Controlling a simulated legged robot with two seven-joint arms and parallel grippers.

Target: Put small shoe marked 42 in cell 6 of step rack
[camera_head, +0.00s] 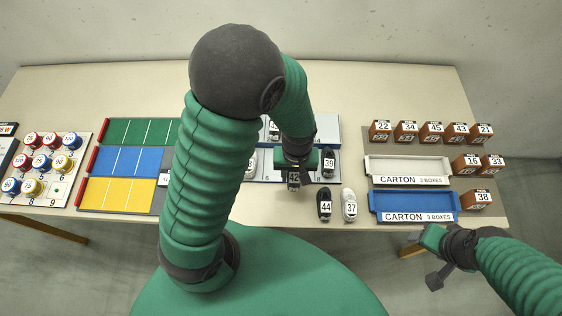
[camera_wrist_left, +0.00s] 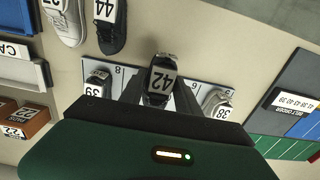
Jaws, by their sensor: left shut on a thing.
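The small dark shoe marked 42 (camera_head: 294,180) is held by my left gripper (camera_head: 295,163), whose jaws are shut on it. It also shows in the left wrist view (camera_wrist_left: 160,78), label towards the camera. It is over or just in front of the near edge of the step rack (camera_head: 327,130); its exact height above the rack is hard to tell. Shoe 39 (camera_head: 328,163) stands in a cell to its right, and shoe 38 (camera_wrist_left: 217,103) in a cell on the other side. My left arm hides much of the rack. My right gripper (camera_head: 434,258) is off the table's front right, empty.
Shoes 44 (camera_head: 325,205) and 37 (camera_head: 349,205) stand on the table in front of the rack. A white carton (camera_head: 408,167), a blue carton (camera_head: 413,203) and several brown boxes (camera_head: 432,130) are at right. Coloured panels (camera_head: 122,160) and a board of round pieces (camera_head: 72,170) are at left.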

